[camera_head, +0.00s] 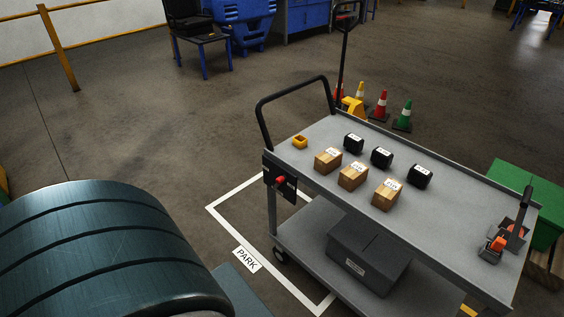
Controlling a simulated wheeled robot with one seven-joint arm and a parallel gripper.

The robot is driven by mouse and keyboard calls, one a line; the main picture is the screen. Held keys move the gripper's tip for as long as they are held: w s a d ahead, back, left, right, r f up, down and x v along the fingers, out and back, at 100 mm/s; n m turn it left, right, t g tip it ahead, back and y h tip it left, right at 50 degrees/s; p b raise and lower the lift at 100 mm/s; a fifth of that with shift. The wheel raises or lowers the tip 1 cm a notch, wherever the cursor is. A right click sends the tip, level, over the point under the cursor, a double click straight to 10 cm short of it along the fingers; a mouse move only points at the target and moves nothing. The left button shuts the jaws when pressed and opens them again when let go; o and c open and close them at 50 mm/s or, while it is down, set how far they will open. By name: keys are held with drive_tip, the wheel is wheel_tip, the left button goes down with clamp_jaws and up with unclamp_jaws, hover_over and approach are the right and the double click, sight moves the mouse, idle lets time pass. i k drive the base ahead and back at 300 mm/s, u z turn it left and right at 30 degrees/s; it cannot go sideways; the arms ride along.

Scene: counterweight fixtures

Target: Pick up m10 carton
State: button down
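Three brown cartons with white labels stand in a row on the top deck of a grey cart: a left carton (327,162), a middle carton (352,178) and a right carton (386,197). The print on their labels is too small to read, so I cannot tell which one is the m10 carton. The cartons stand apart from each other with narrow gaps. My gripper is not in view.
Three black labelled blocks (382,158) stand behind the cartons. A yellow item (300,142) is at the deck's left end, a red-handled clamp (498,244) at its right. A dark bin (368,252) sits on the lower shelf. Cones (381,104) stand behind the cart.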

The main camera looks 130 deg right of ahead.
sight(352, 176)
drive_tip(key=z, duration=4.35)
drive_tip(key=i, duration=0.15)
drive_tip(key=z, duration=2.25)
drive_tip(key=i, duration=1.15)
drive_tip(key=u, duration=0.45)
